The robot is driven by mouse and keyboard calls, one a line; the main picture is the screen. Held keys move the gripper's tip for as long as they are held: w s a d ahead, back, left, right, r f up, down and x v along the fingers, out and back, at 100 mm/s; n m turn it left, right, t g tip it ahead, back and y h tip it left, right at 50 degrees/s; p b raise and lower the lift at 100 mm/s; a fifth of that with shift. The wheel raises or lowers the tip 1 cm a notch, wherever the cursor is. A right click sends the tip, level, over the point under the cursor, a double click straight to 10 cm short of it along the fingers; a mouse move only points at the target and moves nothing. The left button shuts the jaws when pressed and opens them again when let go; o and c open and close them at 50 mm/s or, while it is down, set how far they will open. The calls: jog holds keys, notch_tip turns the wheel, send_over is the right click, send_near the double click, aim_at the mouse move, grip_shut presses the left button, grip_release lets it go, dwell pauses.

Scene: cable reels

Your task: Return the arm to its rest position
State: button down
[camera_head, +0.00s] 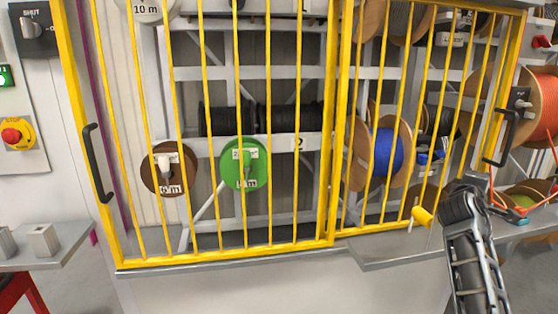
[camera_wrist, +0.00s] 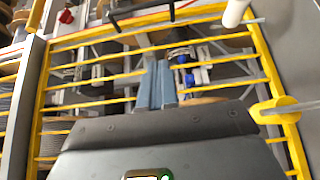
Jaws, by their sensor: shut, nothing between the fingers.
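My arm (camera_head: 470,250) rises at the lower right of the head view, in front of the right yellow barred door. My gripper (camera_wrist: 157,85) shows in the wrist view with its two grey fingers together, shut and empty. It points toward the yellow bars and the reels behind them. In the head view the fingertips are small and hard to make out.
Two yellow barred doors (camera_head: 332,120) with black handles (camera_head: 97,165) front a rack of cable reels, including a green reel (camera_head: 245,165) and a blue one (camera_head: 388,152). A control panel (camera_head: 22,135) is at left. Grey ledges (camera_head: 400,250) jut out below.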

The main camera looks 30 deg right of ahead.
jog(key=s+a+f+n+t+y, duration=0.2)
jog(key=a+f+t+y, duration=0.25)
jog(key=a+f, duration=1.2)
jog(key=s+a+f+t+y, duration=0.2)
jog(key=s+a, duration=0.2)
jog(key=a, duration=0.4)
jog(key=s+a+f+t+y, duration=0.1)
jog(key=s+a+f+y, duration=0.25)
jog(key=a, duration=0.45)
jog(key=s+a+m+t+y, duration=0.15)
jog(key=s+a+y, duration=0.25)
jog(key=s+a, duration=0.9)
jog(key=s+a+r+m+y, duration=0.1)
jog(key=s+a+r+m, duration=0.1)
jog(key=s+r, duration=0.3)
jog(key=s+a+r+m+y, duration=0.2)
jog(key=s+a+r, duration=0.2)
jog(key=s, duration=0.5)
jog(key=shift+a+r, duration=0.4)
jog(key=shift+r, duration=0.1)
